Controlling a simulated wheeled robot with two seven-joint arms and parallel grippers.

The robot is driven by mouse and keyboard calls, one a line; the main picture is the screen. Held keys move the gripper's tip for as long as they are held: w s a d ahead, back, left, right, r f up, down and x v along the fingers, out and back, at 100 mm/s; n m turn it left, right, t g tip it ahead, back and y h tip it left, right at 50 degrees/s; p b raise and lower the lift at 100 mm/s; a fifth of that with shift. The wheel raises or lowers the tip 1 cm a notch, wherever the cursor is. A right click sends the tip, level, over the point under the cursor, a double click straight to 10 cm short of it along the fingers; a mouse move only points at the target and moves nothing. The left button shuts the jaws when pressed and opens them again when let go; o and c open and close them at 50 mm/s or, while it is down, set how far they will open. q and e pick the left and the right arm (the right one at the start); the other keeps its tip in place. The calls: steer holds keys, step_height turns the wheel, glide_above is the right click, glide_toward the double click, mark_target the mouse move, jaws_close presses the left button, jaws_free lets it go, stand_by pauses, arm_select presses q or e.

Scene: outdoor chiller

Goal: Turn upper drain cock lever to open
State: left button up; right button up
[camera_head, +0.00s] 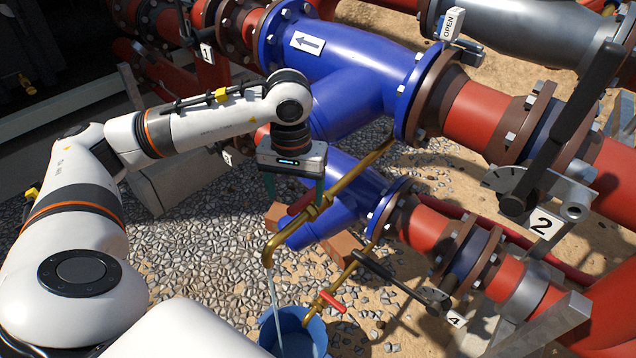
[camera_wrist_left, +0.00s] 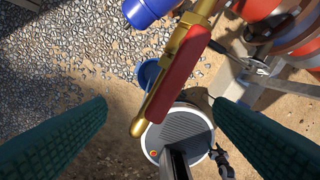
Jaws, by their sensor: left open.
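The upper drain cock is a brass pipe (camera_head: 345,182) that slants down from the blue pipe fitting to a bent spout. A thin stream of water (camera_head: 275,298) falls from the spout into a blue bucket (camera_head: 293,335). The cock's red lever (camera_wrist_left: 182,70) lies along the brass body in the left wrist view. In the head view, part of the red lever (camera_head: 303,200) shows between the fingers. My left gripper (camera_head: 294,200) is open above the cock, with its green fingers wide apart on either side of it. They appear not to touch the lever. My right gripper is out of view.
A lower drain cock with a red lever (camera_head: 332,301) sits beside the bucket. Large blue strainers (camera_head: 345,70) and red pipes stand close behind the gripper. Black valve handles (camera_head: 575,110) project at the right. Gravel ground (camera_head: 200,245) lies open at the left.

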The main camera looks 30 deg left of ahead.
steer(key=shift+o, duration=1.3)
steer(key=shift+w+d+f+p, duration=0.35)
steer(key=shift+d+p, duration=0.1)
steer(key=shift+p, duration=1.25)
arm_select(q)
steer(key=r, duration=0.1)
steer(key=d+r, duration=0.2)
steer(key=shift+w+r, duration=0.3)
steer(key=shift+w, duration=0.1)
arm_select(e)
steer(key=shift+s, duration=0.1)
